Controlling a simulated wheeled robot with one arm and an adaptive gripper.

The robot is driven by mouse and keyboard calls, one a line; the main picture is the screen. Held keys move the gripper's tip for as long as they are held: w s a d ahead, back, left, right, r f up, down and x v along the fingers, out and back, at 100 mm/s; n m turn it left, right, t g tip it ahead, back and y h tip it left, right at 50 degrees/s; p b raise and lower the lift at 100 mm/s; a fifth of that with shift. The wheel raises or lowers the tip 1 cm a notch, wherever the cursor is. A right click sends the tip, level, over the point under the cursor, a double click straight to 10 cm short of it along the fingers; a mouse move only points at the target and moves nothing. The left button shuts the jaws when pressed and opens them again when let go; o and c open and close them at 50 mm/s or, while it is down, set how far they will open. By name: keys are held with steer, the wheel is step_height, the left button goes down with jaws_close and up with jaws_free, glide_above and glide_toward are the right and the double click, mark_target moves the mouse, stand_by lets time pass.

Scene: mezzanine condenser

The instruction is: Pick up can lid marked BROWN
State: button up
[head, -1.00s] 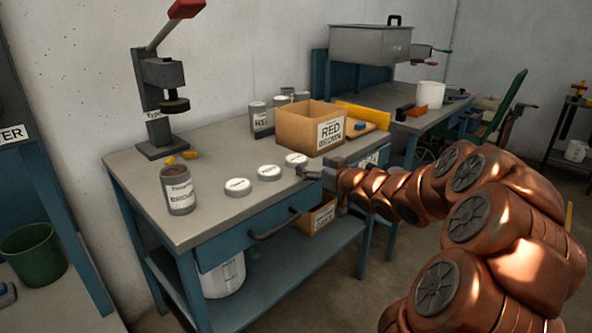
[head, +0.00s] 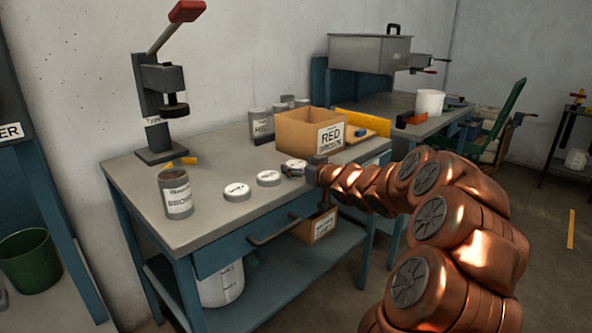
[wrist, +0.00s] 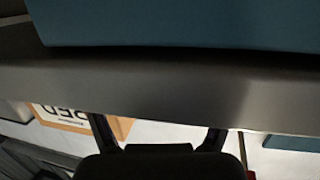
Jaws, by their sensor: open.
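Three white round lids lie in a row near the table's front edge in the head view: a left lid (head: 236,191), a middle lid (head: 268,178) and a right lid (head: 295,164). Their markings are too small to read, so I cannot tell which is marked BROWN. My gripper (head: 289,172) is open at the right lid and partly covers it. I cannot tell whether it touches the lid. In the wrist view the two fingers (wrist: 160,138) stand apart with nothing visible between them, and no lid shows there.
A grey can labelled BROWN (head: 176,193) stands at the left front. A cardboard box marked RED (head: 296,132) stands behind the right lid, with grey cans (head: 261,125) beside it. A press (head: 162,90) stands at the back left. The table's middle is mostly clear.

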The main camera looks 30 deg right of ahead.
mark_target(299, 165)
steer(key=shift+w, duration=0.1)
steer(key=c, duration=0.8)
steer(key=shift+c, duration=0.2)
steer(key=shift+r+p, duration=0.4)
steer(key=shift+r, duration=0.15)
step_height(299, 165, up, 3)
steer(key=shift+p, duration=1)
steer(key=s+d+r+p, duration=0.1)
steer(key=s+p, duration=0.2)
steer(key=s, duration=1.3)
steer(key=shift+d, duration=0.3)
